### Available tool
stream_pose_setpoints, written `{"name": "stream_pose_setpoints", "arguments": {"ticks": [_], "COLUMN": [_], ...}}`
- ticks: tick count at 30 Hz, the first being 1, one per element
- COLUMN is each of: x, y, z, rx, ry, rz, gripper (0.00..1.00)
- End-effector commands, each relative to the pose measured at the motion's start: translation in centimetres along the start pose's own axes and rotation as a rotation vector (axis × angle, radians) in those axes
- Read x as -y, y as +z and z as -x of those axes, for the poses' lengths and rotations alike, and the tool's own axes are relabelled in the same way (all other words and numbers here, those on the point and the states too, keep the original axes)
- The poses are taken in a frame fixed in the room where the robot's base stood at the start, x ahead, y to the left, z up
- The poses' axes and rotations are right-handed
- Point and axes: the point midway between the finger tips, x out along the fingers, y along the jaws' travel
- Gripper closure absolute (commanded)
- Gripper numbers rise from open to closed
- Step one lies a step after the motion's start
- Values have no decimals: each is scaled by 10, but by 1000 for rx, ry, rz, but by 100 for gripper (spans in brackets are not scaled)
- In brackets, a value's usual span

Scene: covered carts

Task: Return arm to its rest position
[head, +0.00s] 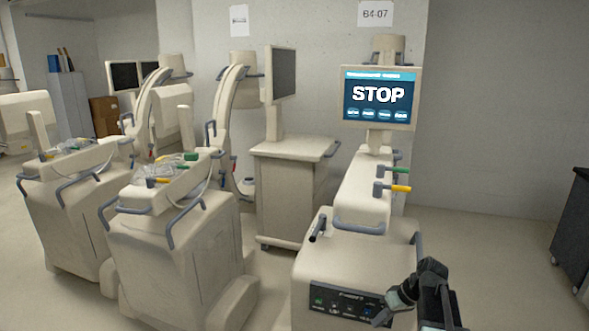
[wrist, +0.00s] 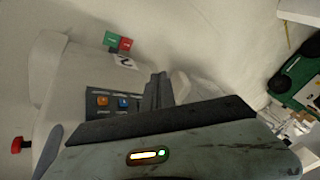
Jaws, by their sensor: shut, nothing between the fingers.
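My arm (head: 436,300) reaches up at the bottom right of the head view, in front of the cart with the STOP screen. My gripper (head: 382,317) is beside the lower right of that cart's front panel (head: 345,303); I cannot tell whether they touch. In the wrist view my gripper (wrist: 158,90) is shut with nothing held. Its dark fingers stand beside a dark panel with orange and blue buttons (wrist: 112,103).
The STOP screen (head: 378,97) stands on the right cart, with green and yellow handles (head: 396,188) below. Other covered carts (head: 175,255) fill the left. A dark cabinet (head: 572,235) stands far right; floor between is clear. The wrist view shows a red knob (wrist: 17,145).

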Motion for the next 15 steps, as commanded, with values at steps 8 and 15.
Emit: {"name": "stream_pose_setpoints", "arguments": {"ticks": [8, 15], "x": [152, 147], "y": [4, 48], "z": [-52, -43], "rx": [223, 271], "ry": [126, 383], "rz": [54, -213], "gripper": [100, 100]}}
